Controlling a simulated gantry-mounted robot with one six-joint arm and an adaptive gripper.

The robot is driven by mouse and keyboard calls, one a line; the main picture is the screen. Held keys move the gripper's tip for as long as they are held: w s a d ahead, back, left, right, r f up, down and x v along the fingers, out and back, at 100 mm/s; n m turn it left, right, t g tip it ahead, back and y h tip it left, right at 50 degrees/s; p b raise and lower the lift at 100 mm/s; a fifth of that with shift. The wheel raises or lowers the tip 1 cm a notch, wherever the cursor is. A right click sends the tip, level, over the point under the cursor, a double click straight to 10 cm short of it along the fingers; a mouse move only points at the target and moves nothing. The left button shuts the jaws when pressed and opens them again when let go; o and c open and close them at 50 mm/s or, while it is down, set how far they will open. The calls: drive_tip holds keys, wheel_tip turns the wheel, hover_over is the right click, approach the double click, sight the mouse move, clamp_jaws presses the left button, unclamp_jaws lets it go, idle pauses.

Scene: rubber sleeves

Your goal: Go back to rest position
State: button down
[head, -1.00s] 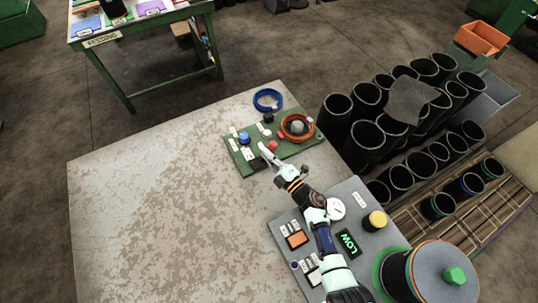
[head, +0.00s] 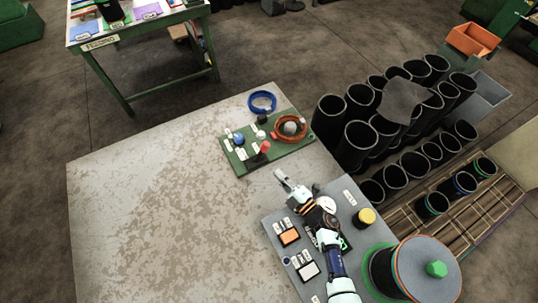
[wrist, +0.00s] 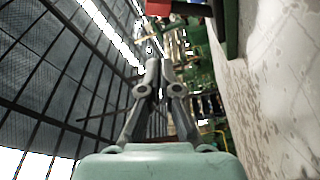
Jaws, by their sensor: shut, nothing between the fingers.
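My gripper (head: 282,176) is shut and empty in the head view, just beyond the far left edge of the grey panel and short of the green board. In the wrist view my gripper (wrist: 156,68) also shows with its fingertips together. My arm reaches back from it over the grey panel (head: 273,236) and hides part of that panel, including most of its display.
The green board (head: 237,164) carries a blue knob (head: 238,138), a red knob (head: 265,147) and an orange ring (head: 291,139). A blue ring (head: 262,102) lies behind it. Black sleeves (head: 362,147) stand to the right. The table's left half (head: 150,220) is clear.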

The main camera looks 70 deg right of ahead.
idle(0.3)
drive_tip(key=w+d+r+m+g+h, duration=0.1)
drive_tip(key=w+r+m+h, duration=0.15)
drive_tip(key=w+r, duration=0.35)
drive_tip(key=w+d+r+m+g+h, duration=0.1)
drive_tip(key=w+r+m, duration=0.2)
drive_tip(key=r, duration=0.5)
drive_tip(key=w+a+r+m+y, duration=0.2)
drive_tip(key=w+a+r+m, duration=0.2)
drive_tip(key=w+a+r, duration=0.45)
drive_tip(key=s+a+r+n+y+p, duration=0.15)
drive_tip(key=a+y, duration=0.25)
drive_tip(key=a, duration=0.7)
drive_tip(key=a+r+g+y, duration=0.1)
drive_tip(key=a+r+y, duration=0.25)
drive_tip(key=a, duration=0.75)
drive_tip(key=s+a+r+n+y, duration=0.15)
drive_tip(key=a+y, duration=0.25)
drive_tip(key=a, duration=0.7)
wheel_tip(320, 180, up, 21)
drive_tip(key=w+d+p, duration=0.1)
drive_tip(key=d+p, duration=0.1)
drive_tip(key=p, duration=1.9)
drive_tip(key=shift+w+m, duration=0.2)
drive_tip(key=shift+m, duration=0.25)
